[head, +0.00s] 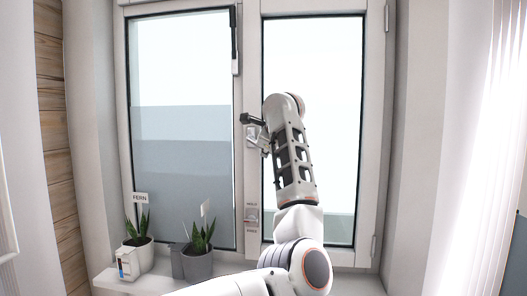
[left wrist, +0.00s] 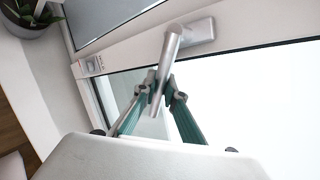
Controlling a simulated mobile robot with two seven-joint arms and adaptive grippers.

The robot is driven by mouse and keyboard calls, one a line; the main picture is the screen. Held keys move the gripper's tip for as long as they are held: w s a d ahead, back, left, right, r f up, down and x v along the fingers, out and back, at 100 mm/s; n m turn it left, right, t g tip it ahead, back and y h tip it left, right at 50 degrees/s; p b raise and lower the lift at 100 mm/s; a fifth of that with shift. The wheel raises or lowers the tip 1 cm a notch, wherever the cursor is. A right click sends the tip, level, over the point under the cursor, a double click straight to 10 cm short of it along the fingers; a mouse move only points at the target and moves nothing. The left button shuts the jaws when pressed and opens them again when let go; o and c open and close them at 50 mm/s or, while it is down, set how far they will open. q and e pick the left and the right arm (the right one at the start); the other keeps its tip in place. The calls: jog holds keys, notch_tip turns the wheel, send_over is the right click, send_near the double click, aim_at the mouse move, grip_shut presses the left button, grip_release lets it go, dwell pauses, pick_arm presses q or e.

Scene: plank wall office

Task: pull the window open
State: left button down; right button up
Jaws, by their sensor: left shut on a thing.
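The window has two tall glazed sashes in a white frame. The right sash (head: 311,50) carries a silver handle (left wrist: 171,48), a rounded lever on a rectangular plate; the plate also shows in the head view (head: 251,136). My left gripper (left wrist: 163,92) is shut on the free end of this lever, with a finger on each side. In the head view the left gripper (head: 263,142) is at the handle, and my arm covers part of the right pane. I cannot tell whether the right sash is ajar. My right gripper is not in view.
The left sash (head: 180,70) has a black fitting (head: 234,45) at its upper right. A small labelled plate (head: 251,214) is low on the middle frame. Two potted plants (head: 139,251) (head: 198,262) and a small white box (head: 126,264) stand on the sill at left. A bright curtain (head: 475,150) hangs at right.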

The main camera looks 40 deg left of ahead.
pick_arm(q)
jog(key=shift+w+d+r+n+t+h+p, duration=0.1)
jog(key=shift+r+n+t+h+p, duration=0.1)
jog(key=shift+r+n+h, duration=0.2)
jog(key=shift+w+d+r+n+t+h+p, duration=0.1)
jog(key=shift+r+n+t+h, duration=0.15)
jog(key=shift+r+h, duration=0.2)
jog(key=shift+d+r+n+t+h, duration=0.15)
jog(key=shift+r+n+t+h, duration=0.2)
jog(key=shift+r+n+h, duration=0.3)
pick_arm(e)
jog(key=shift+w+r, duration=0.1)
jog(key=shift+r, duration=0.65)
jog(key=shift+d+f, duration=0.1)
